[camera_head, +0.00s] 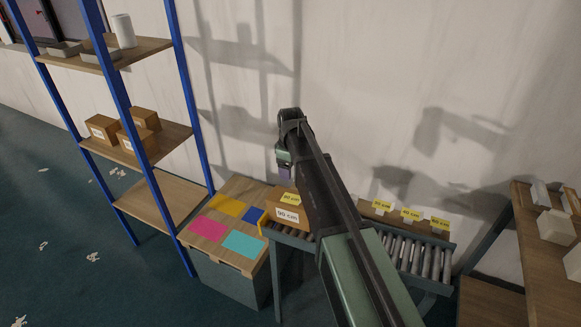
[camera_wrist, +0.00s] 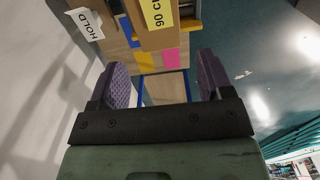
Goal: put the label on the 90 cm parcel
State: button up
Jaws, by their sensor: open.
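A brown parcel (camera_head: 306,222) sits at the left end of the roller conveyor. It bears a yellow 90 cm tag (camera_head: 290,198) and a white label (camera_head: 288,215) whose print is hard to read. In the wrist view a brown box (camera_wrist: 165,39) with a yellow tag starting "90 c" (camera_wrist: 158,12) shows at top centre, cut off by the frame edge. A white label reading HOLD (camera_wrist: 84,23) is at its left. My gripper (camera_head: 284,172) is above the conveyor's left end. Its purple pads (camera_wrist: 160,78) are open with nothing between them.
A bench (camera_head: 205,227) with yellow, blue, pink and cyan patches stands left of the conveyor (camera_head: 437,262). More yellow tags (camera_head: 410,214) line the conveyor's back. A blue-posted shelf (camera_head: 160,205) with boxes is at left. A wooden table (camera_head: 545,270) is at right. My arm hides the conveyor's middle.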

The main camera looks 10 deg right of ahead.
jog(key=s+m, duration=1)
jog(key=s, duration=1.6)
jog(key=shift+s+d, duration=0.3)
jog(key=shift+s, duration=0.1)
jog(key=shift+f, duration=0.1)
